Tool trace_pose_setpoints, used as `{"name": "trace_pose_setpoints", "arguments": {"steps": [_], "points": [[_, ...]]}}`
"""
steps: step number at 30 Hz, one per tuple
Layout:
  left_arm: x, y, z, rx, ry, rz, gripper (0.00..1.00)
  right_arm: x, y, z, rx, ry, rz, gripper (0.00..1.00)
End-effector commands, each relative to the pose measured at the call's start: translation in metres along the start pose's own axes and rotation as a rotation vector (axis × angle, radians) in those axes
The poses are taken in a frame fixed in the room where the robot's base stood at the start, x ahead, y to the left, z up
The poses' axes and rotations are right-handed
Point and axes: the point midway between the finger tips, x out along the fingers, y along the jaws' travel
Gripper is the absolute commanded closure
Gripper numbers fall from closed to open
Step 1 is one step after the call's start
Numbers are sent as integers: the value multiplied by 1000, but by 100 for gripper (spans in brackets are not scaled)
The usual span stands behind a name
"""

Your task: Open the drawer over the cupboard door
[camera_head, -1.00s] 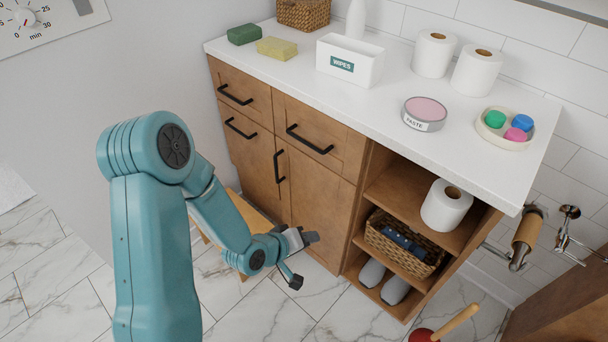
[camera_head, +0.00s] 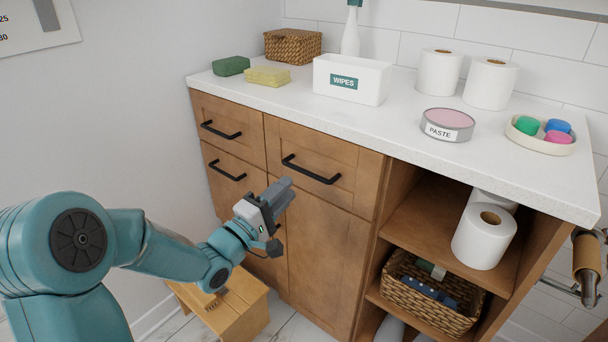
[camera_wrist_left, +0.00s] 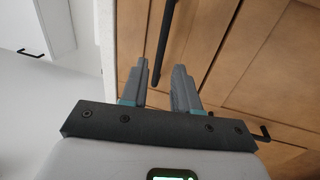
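The drawer over the cupboard door (camera_head: 335,165) is shut, with a black bar handle (camera_head: 311,169) on its wooden front. The bar handle (camera_wrist_left: 166,38) lies ahead there, lined up roughly with the gap between the fingers. My right gripper is not in view.
Two more shut drawers (camera_head: 221,128) are left of it. The white countertop (camera_head: 300,110) overhangs above, with a wipes box (camera_head: 350,80), sponges and paste tin on it. Open shelves (camera_head: 425,215) are at right. A wooden stool (camera_head: 225,305) stands below my left arm.

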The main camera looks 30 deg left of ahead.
Motion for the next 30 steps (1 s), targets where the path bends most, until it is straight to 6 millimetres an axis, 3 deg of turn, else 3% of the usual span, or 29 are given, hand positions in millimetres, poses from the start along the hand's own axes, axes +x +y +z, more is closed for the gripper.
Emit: {"name": "trace_pose_setpoints", "arguments": {"steps": [3, 9, 15, 22, 23, 25, 26, 30], "points": [[29, -2, 2, 0, -5, 2, 70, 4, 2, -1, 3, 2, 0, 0], [63, -2, 0, 0, -4, 0, 70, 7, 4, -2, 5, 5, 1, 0], [77, -1, -1, -1, -2, -1, 70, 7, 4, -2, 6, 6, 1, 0], [77, -1, -2, 0, -2, -2, 70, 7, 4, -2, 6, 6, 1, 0], [77, -1, -2, 0, -2, -2, 73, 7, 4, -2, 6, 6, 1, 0], [77, -1, -2, 0, -2, -2, 96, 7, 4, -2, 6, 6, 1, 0], [77, -1, -2, 0, -2, -2, 100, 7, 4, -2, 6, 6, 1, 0], [77, -1, -2, 0, -2, -1, 100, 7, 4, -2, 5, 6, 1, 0]]}}
